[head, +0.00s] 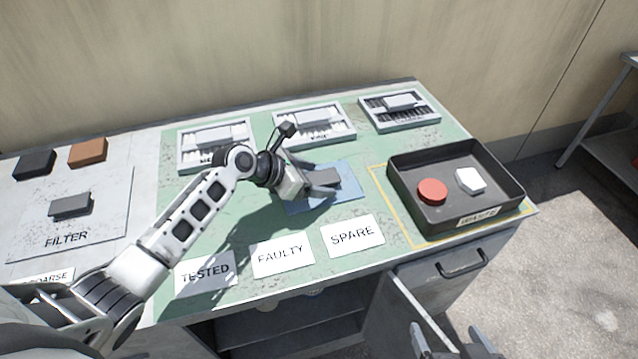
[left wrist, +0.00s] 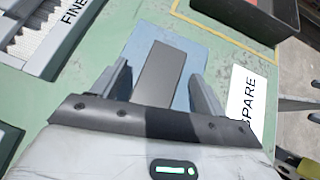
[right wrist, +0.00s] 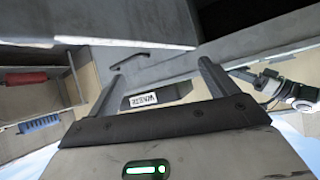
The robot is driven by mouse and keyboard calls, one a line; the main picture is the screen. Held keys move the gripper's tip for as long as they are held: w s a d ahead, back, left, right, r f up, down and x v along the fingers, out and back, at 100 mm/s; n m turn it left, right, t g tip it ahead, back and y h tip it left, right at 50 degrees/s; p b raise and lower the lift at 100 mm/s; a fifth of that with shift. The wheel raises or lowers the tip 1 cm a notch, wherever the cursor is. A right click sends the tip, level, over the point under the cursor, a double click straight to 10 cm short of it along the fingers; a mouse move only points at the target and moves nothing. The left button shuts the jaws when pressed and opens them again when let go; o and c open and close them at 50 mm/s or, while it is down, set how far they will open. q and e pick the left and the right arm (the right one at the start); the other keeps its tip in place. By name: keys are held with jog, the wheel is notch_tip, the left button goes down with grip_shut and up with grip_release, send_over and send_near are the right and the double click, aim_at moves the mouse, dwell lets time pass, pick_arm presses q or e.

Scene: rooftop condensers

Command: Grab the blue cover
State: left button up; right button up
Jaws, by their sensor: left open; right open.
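The blue cover (head: 350,190) is a flat light blue sheet on the green bench top, behind the SPARE label. A grey block (head: 322,177) sits on it. In the left wrist view, the blue cover (left wrist: 199,52) lies below and beyond the grey block (left wrist: 163,76). My left gripper (head: 325,182) is open over the cover, its fingers on either side of the grey block, with gaps visible. I cannot tell how high the fingertips are. Part of the cover is hidden behind my gripper. My right gripper (head: 452,340) is open and empty in front of the cabinet.
A dark tray (head: 400,190) with a red disc (head: 432,191) and a white piece (head: 470,180) stands right of the cover. Several grilles line the back, including one (head: 399,110) at the right. TESTED, FAULTY and SPARE (head: 353,235) labels lie in front. A drawer handle (head: 462,264) juts out.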

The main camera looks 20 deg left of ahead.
pick_arm(q)
jog(key=c, duration=1.3)
